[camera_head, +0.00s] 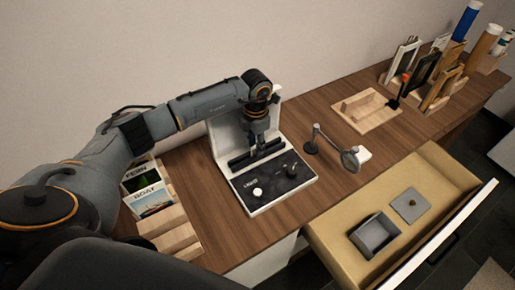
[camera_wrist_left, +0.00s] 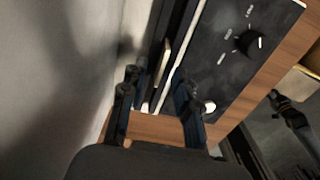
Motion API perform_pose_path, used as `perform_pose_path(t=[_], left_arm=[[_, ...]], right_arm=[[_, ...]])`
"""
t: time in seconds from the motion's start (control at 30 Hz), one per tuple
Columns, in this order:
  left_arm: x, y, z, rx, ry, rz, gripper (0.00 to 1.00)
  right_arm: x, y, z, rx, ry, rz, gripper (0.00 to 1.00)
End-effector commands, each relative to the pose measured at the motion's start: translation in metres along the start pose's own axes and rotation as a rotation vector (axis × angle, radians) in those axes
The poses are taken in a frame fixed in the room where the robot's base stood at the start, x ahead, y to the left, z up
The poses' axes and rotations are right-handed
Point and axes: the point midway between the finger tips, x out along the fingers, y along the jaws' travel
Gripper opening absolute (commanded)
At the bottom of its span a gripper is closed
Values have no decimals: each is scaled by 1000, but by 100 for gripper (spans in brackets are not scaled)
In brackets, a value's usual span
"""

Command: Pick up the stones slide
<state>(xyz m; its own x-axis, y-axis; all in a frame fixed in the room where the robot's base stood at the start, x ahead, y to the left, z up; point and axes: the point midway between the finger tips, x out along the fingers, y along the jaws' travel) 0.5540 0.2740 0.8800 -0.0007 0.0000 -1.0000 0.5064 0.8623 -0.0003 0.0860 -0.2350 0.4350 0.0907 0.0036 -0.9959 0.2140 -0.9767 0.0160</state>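My left gripper (camera_head: 258,150) is over a white upright device (camera_head: 224,143) with a black control panel (camera_head: 262,188). In the left wrist view the two dark fingers (camera_wrist_left: 156,88) stand apart, and the gripper looks open. A thin, pale upright edge (camera_wrist_left: 163,62) shows beyond the fingertips, beside the panel (camera_wrist_left: 232,55); I cannot tell whether it is a slide. Slides labelled FERN (camera_head: 137,175) and BOAT (camera_head: 149,200) stand in a wooden rack (camera_head: 172,222) at the left. No slide I can identify as stones shows.
A jointed magnifier (camera_head: 349,160) stands right of the device. A wooden tray (camera_head: 345,106) and racked frames (camera_head: 441,88) are farther back. An open drawer (camera_head: 330,232) at the front holds a grey box (camera_head: 375,236) and its lid (camera_head: 411,204). The wall is close behind the device.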

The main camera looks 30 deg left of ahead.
Motion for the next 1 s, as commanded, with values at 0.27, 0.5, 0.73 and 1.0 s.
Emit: perform_pose_path(t=[0.27, 0.5, 0.73, 1.0], left_arm=[[12, 0, 0, 1, -1, 1, 31], [11, 0, 0, 1, -1, 0, 0], [11, 0, 0, 1, -1, 0, 0], [8, 0, 0, 1, -2, 1, 0]], right_arm=[[-2, 0, 0, 0, 0, 0, 21], [-2, 0, 0, 1, 0, 0, 21], [-2, 0, 0, 1, 0, 0, 21], [0, 0, 0, 2, 0, 0, 21]])
